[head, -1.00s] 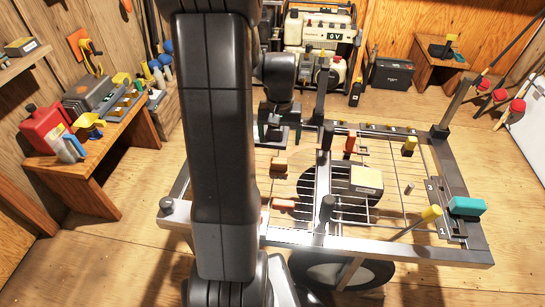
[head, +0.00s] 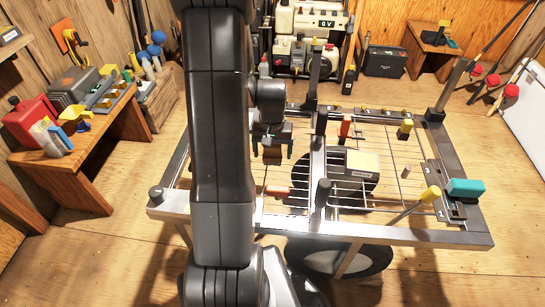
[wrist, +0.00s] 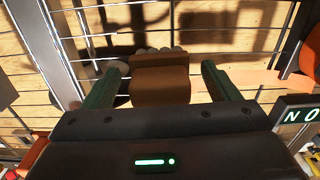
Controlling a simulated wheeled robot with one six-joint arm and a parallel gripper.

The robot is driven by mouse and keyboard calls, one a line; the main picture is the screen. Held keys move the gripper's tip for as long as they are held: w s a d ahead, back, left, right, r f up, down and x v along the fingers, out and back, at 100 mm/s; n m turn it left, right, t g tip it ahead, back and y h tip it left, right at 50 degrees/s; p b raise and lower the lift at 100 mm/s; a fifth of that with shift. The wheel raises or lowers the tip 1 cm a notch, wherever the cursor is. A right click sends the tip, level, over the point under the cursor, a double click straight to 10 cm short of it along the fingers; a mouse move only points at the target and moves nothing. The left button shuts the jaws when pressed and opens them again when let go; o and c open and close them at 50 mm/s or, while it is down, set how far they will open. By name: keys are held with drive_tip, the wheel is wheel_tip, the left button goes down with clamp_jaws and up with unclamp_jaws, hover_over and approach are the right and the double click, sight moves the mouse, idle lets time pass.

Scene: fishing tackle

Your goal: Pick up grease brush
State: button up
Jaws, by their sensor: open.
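My gripper (head: 272,155) is low over the left half of the wire-grid cart top. In the wrist view its two green fingers (wrist: 164,72) are open, one on each side of a brown block (wrist: 160,84). A narrow gap shows between the block and each finger. Small pale rounded tips (wrist: 160,51) show at the block's far edge, like bristle tufts, so this may be the grease brush; I cannot be sure. In the head view my gripper hides the block.
An orange-brown piece (head: 277,191) lies nearer on the grid. A black post (head: 321,192), a box with a pale yellow top (head: 361,163), a yellow-tipped stick (head: 417,203) and a teal block (head: 466,187) are to the right. A metal frame (head: 380,230) edges the grid.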

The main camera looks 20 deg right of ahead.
sight(273, 145)
drive_tip(key=shift+f, duration=0.85)
drive_tip(key=shift+r, duration=0.1)
drive_tip(key=shift+c, duration=0.2)
drive_tip(key=c, duration=1)
drive_tip(key=shift+c, duration=0.2)
drive_tip(key=shift+r, duration=0.1)
wheel_tip(273, 145, up, 10)
drive_tip(key=p, duration=0.2)
drive_tip(key=shift+p, duration=0.35)
